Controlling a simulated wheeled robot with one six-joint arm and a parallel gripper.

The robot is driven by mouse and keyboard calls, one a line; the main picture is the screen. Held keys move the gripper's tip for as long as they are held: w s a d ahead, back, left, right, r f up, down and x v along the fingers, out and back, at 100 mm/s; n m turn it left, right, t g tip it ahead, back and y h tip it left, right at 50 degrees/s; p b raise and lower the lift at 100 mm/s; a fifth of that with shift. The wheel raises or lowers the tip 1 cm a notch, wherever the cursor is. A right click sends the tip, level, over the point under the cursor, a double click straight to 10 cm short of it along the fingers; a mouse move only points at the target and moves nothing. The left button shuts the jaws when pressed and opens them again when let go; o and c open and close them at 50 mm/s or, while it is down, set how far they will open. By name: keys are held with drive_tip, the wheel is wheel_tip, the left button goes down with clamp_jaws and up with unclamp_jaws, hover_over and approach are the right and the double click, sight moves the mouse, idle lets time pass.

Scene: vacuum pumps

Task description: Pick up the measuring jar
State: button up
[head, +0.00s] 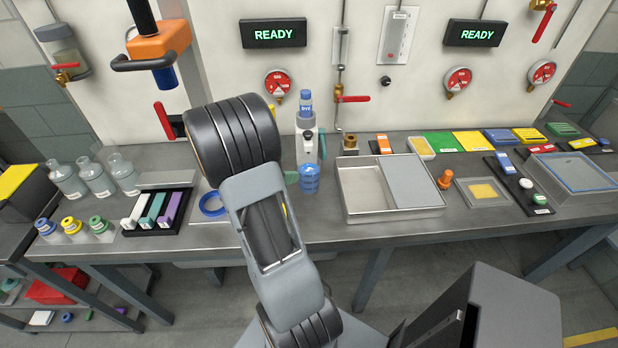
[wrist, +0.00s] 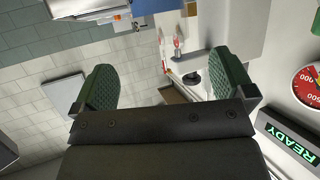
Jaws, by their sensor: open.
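I cannot tell for certain which object is the measuring jar. Three clear glass vessels with narrow necks, a left one (head: 68,181), a middle one (head: 95,178) and a right one (head: 123,174), stand upright at the left of the bench. My gripper (wrist: 166,80) is open in the wrist view, with two green ribbed pads wide apart and nothing between them. No glass vessel shows between or near the pads there. In the head view my arm's dark joint and grey link cover the middle of the bench, and I cannot make out the gripper clearly.
A black rack (head: 158,225) with coloured blocks and several small capped jars sit before the vessels. A blue ring (head: 212,213), a blue-capped bottle (head: 306,104) and a metal tray (head: 345,190) are near my arm. An orange-headed fixture (head: 160,42) hangs above left.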

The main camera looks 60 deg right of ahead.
sight(309, 164)
drive_tip(key=shift+p+x, duration=0.5)
drive_tip(key=shift+x, duration=3.95)
drive_tip(key=shift+c, duration=0.4)
drive_tip(key=c, duration=1.3)
drive_tip(key=shift+w, duration=0.1)
drive_tip(key=shift+c, duration=0.8)
drive_tip(key=shift+r, duration=0.15)
